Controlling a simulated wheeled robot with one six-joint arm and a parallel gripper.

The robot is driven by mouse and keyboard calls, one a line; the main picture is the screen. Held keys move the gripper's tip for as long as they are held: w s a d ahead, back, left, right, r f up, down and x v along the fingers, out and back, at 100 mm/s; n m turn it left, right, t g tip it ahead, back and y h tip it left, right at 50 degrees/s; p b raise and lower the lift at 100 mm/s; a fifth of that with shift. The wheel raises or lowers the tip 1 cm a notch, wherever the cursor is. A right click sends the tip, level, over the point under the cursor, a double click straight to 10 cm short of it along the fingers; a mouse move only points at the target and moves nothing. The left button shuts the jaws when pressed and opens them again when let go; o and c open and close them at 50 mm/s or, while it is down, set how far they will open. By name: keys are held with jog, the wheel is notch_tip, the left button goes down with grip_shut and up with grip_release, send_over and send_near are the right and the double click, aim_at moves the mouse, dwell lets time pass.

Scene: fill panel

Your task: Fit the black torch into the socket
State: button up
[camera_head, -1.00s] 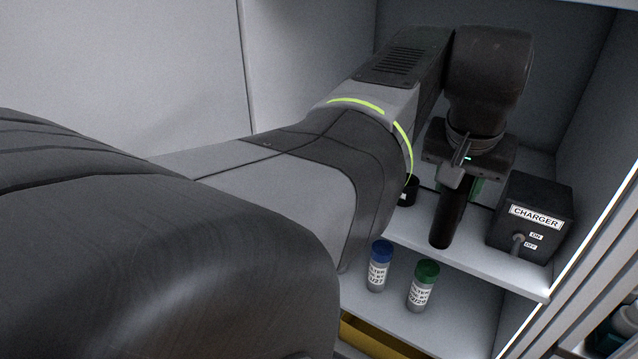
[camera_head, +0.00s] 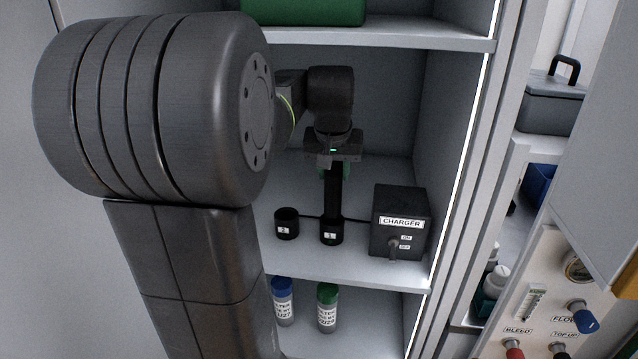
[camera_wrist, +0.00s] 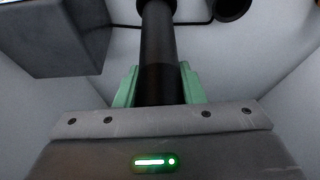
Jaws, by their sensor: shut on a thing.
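The black torch (camera_head: 333,190) hangs upright below my gripper (camera_head: 334,166) over the middle shelf. My gripper is shut on its upper part; in the wrist view, green fingers (camera_wrist: 159,88) press the torch (camera_wrist: 158,45) from both sides. The torch's lower end meets the mouth of the right black socket (camera_head: 331,236), which bears a small white label. It looks to be inside the rim, but I cannot tell how deep. A second black socket (camera_head: 287,226) stands empty to the left; its rim also shows in the wrist view (camera_wrist: 230,10).
The black charger box (camera_head: 400,215), with a switch, stands close right of the socket. A dark cable runs behind the sockets. Blue-capped (camera_head: 283,303) and green-capped (camera_head: 327,308) bottles stand on the shelf below. Cabinet walls and the upper shelf (camera_head: 380,38) surround my arm.

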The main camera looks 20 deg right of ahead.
aim_at(333, 174)
jog(key=shift+f, duration=2.6)
jog(key=shift+f, duration=0.15)
jog(key=o, duration=1.2)
jog(key=shift+s+r, duration=0.1)
jog(key=shift+r, duration=0.3)
jog(key=v, duration=0.7)
jog(key=shift+s+a, duration=0.1)
jog(key=shift+a, duration=0.05)
